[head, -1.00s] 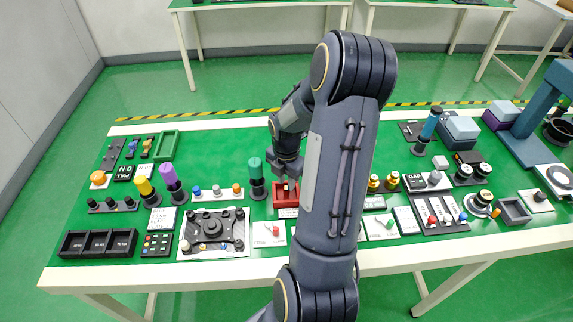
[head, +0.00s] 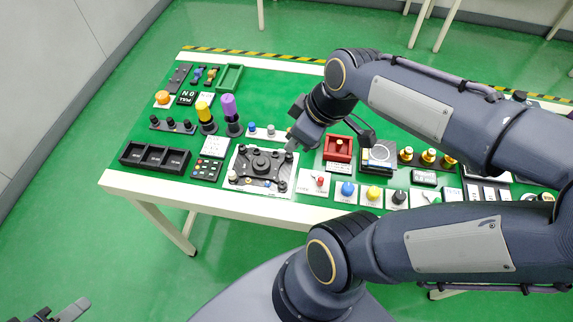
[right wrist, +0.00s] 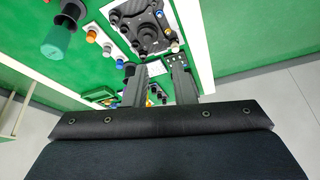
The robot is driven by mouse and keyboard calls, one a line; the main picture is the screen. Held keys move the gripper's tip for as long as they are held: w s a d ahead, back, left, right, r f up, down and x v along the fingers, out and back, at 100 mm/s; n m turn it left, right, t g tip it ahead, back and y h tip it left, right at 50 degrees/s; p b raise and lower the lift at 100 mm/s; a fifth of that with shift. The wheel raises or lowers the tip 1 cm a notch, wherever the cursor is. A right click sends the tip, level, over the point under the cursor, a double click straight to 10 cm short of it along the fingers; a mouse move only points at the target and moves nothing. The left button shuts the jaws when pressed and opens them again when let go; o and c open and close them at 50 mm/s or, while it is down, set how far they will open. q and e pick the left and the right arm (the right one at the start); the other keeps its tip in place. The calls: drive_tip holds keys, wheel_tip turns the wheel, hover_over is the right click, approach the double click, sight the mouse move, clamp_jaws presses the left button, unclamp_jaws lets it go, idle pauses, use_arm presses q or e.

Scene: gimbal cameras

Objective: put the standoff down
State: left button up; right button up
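My right gripper (head: 292,145) is over the table, beside the far right corner of the black gimbal plate (head: 246,183). In the right wrist view its two fingers (right wrist: 157,82) stand apart, with table and parts showing through the gap and nothing clearly held. The plate also shows beyond the fingers there (right wrist: 135,32). A small pale post (head: 233,176) is at the plate's near left corner; I cannot tell whether it is the standoff. My left gripper (head: 72,311) is at the bottom left, partly cut off, away from the table.
A red tray (head: 328,150) with something small inside stands right of the gripper. Yellow (head: 204,112) and purple (head: 229,106) handles stand behind the plate. A black three-bin tray (head: 155,157) is at left. A teal handle (right wrist: 57,41) shows in the wrist view.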

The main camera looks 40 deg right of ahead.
drive_tip(key=s+a+m+t+y, duration=0.1)
drive_tip(key=s+a+m, duration=0.3)
drive_tip(key=a+m, duration=0.2)
drive_tip(key=shift+s+a+y, duration=0.3)
drive_tip(key=shift+a+y, duration=0.1)
drive_tip(key=shift+a, duration=0.2)
drive_tip(key=shift+d, duration=0.1)
idle(1.1)
